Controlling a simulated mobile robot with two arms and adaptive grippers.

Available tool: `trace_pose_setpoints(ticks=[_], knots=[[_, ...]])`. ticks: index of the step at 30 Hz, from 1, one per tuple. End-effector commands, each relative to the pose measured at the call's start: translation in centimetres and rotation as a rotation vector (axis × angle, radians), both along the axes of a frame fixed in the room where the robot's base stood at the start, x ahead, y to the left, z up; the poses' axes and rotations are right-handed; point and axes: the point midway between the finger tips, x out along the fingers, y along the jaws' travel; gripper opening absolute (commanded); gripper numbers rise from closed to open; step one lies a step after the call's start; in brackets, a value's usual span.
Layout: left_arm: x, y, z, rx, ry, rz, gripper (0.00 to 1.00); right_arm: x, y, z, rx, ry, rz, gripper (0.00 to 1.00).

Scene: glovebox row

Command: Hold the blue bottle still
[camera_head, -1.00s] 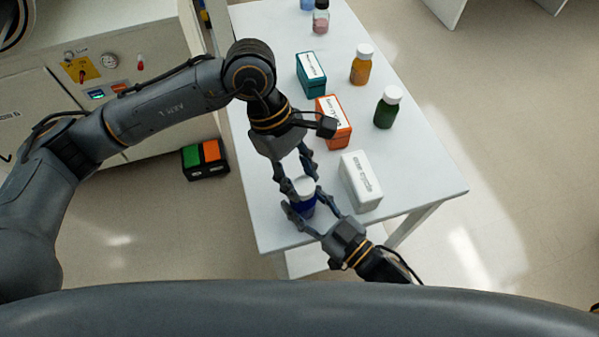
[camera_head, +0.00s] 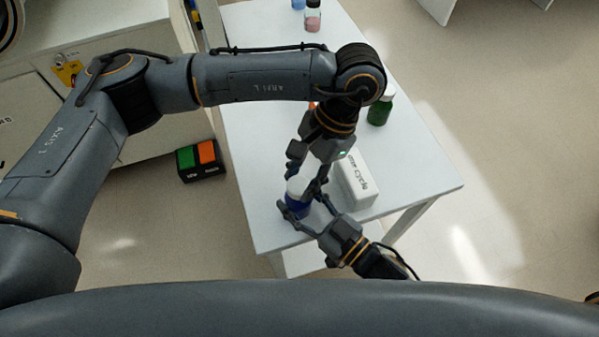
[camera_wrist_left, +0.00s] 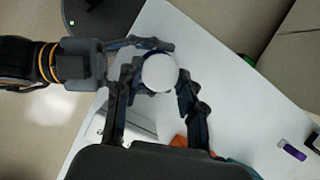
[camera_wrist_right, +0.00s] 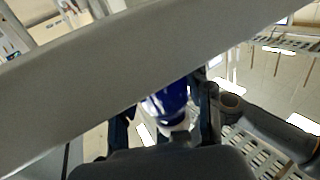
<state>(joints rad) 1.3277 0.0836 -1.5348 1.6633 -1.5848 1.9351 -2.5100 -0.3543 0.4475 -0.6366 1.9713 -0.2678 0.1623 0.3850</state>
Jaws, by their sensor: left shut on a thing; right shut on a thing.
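The blue bottle (camera_head: 294,209) with a white cap (camera_head: 296,186) stands upright at the near left corner of the white table. My right gripper (camera_head: 300,204) comes in from the front right and is shut on its blue body. My left gripper (camera_head: 306,181) reaches down from above and is shut at the cap. In the left wrist view the round cap (camera_wrist_left: 159,73) sits between the left fingers. In the right wrist view the blue body (camera_wrist_right: 166,103) sits between the right fingers.
A white carton (camera_head: 356,182) stands close to the right of the bottle. A green bottle (camera_head: 380,108) stands farther back, partly behind my left arm. A pink-filled bottle (camera_head: 313,16) is at the far end. The near table edge (camera_head: 275,247) is close to the bottle.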

Motion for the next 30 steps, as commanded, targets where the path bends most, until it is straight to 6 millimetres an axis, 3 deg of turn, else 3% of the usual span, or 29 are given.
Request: trace_pose_setpoints(ticks=[3,6,17,18,21,30], knots=[[-0.22,-0.12,0.10,0.001,-0.004,-0.276,0.27,0.00,-0.01,-0.06,-0.001,0.002,0.000,0.00],[-0.33,-0.13,0.05,0.001,-0.002,-0.423,0.27,0.00,-0.01,-0.06,-0.001,0.002,0.000,0.00],[-0.37,-0.13,0.00,-0.001,0.003,-0.494,0.27,-0.01,-0.02,-0.07,-0.001,0.002,0.000,0.00],[-0.36,-0.12,0.00,-0.001,0.003,-0.494,0.43,-0.01,-0.02,-0.07,-0.001,0.002,0.000,0.00],[-0.36,-0.12,-0.01,-0.001,0.003,-0.493,0.62,-0.01,-0.01,-0.07,-0.001,0.002,0.000,0.00],[-0.37,-0.13,0.04,-0.002,0.003,-0.492,0.62,-0.01,-0.01,-0.06,-0.001,0.002,0.000,0.00]])
